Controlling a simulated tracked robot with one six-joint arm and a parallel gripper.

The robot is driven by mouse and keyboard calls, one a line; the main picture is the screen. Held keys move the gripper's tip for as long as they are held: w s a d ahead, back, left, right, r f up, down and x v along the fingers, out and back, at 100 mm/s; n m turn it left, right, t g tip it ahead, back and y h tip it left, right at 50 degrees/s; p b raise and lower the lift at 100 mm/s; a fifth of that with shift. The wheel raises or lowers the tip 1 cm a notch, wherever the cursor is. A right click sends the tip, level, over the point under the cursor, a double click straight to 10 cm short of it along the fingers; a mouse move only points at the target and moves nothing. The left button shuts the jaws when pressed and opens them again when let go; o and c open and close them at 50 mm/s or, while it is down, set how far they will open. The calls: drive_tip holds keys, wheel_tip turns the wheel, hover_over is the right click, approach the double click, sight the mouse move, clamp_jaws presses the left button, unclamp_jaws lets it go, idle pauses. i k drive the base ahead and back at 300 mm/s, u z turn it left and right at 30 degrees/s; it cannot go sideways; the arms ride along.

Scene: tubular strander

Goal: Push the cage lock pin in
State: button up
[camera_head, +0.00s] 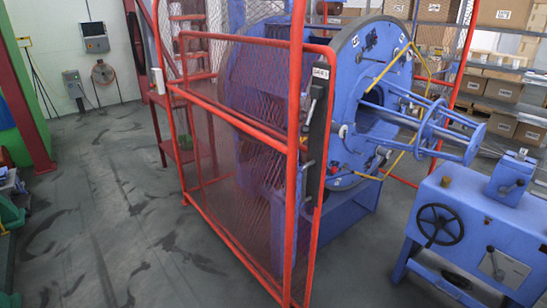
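A red-framed mesh guard cage (232,125) stands around the left side of a blue strander (365,100). A dark upright latch plate (319,125) is on the cage's near post, under a small white label (321,73) too small to read surely. A grey metal handle (308,112) sits at this plate, and a smaller metal part (307,165) is lower down. I cannot tell which part is the cage lock pin, or whether it is in or out. My gripper is not in view.
A blue machine stand with a black handwheel (440,224) is at the lower right. Shelves with cardboard boxes (503,91) are behind at the right. A red column (27,115) stands at the left. The grey floor (115,215) left of the cage is clear.

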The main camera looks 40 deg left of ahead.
sight(333, 169)
drive_tip(key=u, duration=1.5)
